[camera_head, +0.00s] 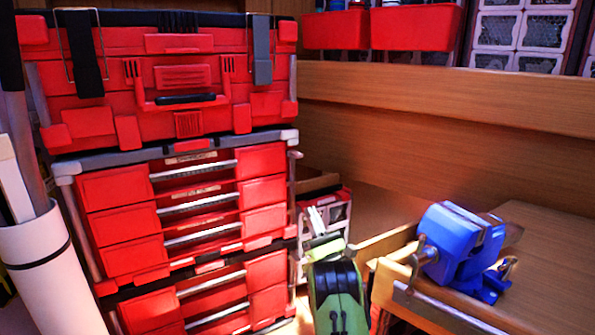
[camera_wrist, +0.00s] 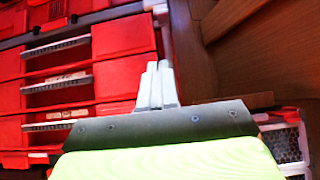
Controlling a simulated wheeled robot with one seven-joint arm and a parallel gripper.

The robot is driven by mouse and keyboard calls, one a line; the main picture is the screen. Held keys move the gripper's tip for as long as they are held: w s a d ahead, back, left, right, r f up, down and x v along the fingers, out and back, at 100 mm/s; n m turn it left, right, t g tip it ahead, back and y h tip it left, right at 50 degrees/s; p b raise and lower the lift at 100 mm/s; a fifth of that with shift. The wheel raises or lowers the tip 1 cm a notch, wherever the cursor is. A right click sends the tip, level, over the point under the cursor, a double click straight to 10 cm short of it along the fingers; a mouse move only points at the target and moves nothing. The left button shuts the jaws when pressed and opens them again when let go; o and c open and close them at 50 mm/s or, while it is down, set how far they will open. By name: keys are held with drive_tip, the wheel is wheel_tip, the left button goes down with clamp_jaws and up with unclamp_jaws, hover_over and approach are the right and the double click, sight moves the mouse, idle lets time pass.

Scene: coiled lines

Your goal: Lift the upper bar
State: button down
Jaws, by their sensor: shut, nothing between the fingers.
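A red tool chest (camera_head: 110,190) stands at the left, with a red case on top. A grey bar (camera_head: 120,158) runs across the chest's top, just under that case. Several silver drawer bars lie below, the highest of them (camera_head: 195,170) on the top drawer; I cannot tell for sure which bar is the upper one. My gripper (camera_head: 317,218) is right of the chest's right edge, pointing up, with its white fingers together and empty. In the wrist view the shut fingers (camera_wrist: 157,82) are in front of the drawers' right edge, and silver bars (camera_wrist: 57,46) show at left.
A blue vise (camera_head: 455,245) sits on a wooden bench (camera_head: 545,255) at the right. A red-framed organizer (camera_head: 335,215) stands behind my gripper. Red bins (camera_head: 415,27) sit on a wooden shelf above. A white cylinder (camera_head: 50,275) stands at the left front.

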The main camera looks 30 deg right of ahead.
drive_tip(key=s+r+p+x, duration=0.2)
drive_tip(key=p+x, duration=0.2)
drive_tip(key=x, duration=0.8)
drive_tip(key=shift+r, duration=0.15)
drive_tip(key=shift+a+r, duration=0.1)
drive_tip(key=shift+r, duration=1.35)
